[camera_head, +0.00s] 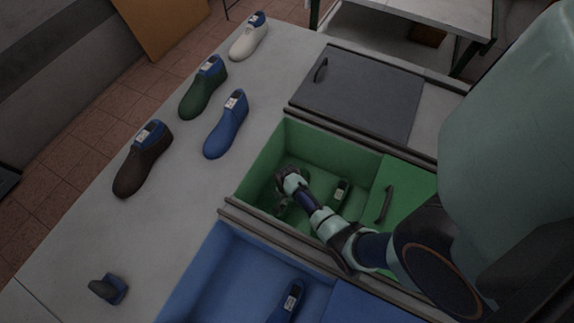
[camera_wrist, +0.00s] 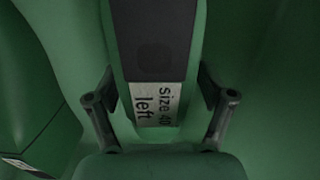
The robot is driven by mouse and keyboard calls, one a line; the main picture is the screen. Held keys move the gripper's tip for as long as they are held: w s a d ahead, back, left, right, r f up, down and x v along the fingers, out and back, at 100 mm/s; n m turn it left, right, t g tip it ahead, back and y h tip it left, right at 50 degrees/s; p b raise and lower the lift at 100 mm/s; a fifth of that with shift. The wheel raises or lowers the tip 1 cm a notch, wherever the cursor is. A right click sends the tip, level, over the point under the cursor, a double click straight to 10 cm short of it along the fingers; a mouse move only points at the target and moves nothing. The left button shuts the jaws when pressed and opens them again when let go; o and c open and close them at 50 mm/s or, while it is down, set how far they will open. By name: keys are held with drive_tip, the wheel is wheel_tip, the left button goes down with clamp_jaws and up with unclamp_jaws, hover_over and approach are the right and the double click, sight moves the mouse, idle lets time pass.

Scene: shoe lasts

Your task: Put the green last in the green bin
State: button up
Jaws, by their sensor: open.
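The green bin (camera_head: 325,150) is open on its left part, and my gripper (camera_head: 281,207) is down inside it. In the wrist view my gripper (camera_wrist: 160,95) has its fingers apart on both sides of a green last (camera_wrist: 155,30) labelled "size 40 left". I cannot tell whether the fingers touch it; in the head view my gripper mostly hides it. Another green last (camera_head: 340,193) lies in the bin to the right of my gripper. A green last with a label also shows at the left of the wrist view (camera_wrist: 35,110). One green last (camera_head: 203,92) stands on the table.
On the table are a white last (camera_head: 248,40), a blue last (camera_head: 227,127), a brown last (camera_head: 143,165) and a small dark last (camera_head: 106,289). The blue bin (camera_head: 215,275) is open in front, with a blue last inside. A grey lid (camera_head: 360,95) covers the bin behind.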

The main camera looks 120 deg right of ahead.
wheel_tip(320, 180, up, 12)
drive_tip(key=p, duration=0.5)
drive_tip(key=shift+r, duration=0.1)
drive_tip(key=shift+w, duration=0.1)
